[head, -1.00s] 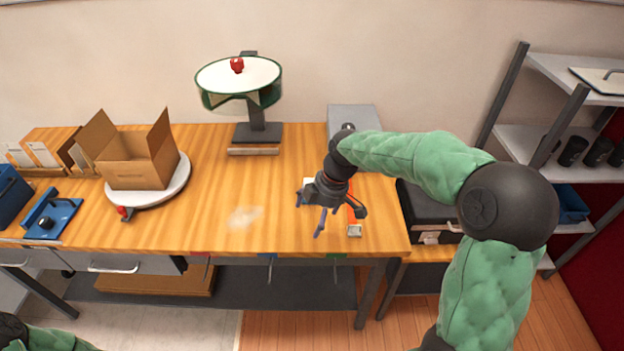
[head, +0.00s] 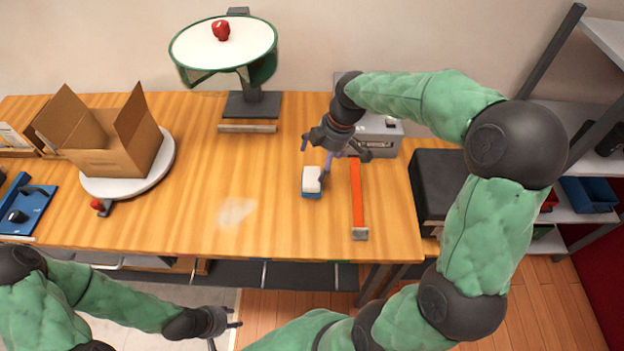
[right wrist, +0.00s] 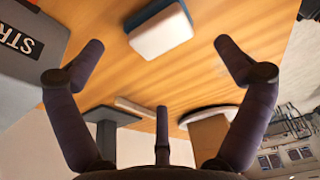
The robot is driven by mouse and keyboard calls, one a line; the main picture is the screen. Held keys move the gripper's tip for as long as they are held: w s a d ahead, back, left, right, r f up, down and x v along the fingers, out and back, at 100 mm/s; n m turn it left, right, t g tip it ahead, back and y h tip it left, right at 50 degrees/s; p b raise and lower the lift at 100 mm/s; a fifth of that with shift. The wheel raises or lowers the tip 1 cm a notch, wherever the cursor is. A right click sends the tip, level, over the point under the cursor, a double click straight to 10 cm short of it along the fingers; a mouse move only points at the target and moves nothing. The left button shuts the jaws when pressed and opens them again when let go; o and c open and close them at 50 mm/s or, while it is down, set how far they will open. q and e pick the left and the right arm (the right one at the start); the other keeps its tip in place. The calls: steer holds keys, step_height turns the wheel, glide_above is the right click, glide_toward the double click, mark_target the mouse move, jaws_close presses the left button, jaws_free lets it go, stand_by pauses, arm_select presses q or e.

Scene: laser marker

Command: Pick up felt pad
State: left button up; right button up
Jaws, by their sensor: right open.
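The felt pad, a small block with a white face and a blue body (head: 312,182), lies on the wooden table just in front of my right gripper. In the right wrist view the pad (right wrist: 160,36) shows at the top, between the spread fingertips and beyond them. My right gripper (head: 328,160) is open and empty above the table, a little behind the pad. I see no finger touching the pad. My left gripper (head: 227,334) is low at the front, off the table's front edge, with its fingers apart and nothing visible in them.
An orange strip with a grey end (head: 358,200) lies right of the pad. A grey box (head: 378,135) stands behind the right gripper. A cardboard box (head: 105,152) on a white turntable (head: 166,158) is at left. A pale translucent patch (head: 235,213) lies in the otherwise clear middle.

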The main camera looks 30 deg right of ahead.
mark_target(313, 176)
steer(key=x, duration=0.3)
steer(key=shift+w+b, duration=0.1)
steer(key=shift+b, duration=0.25)
steer(key=b+x, duration=0.2)
steer(key=x, duration=0.3)
steer(key=shift+a, duration=0.1)
steer(key=c, duration=1.3)
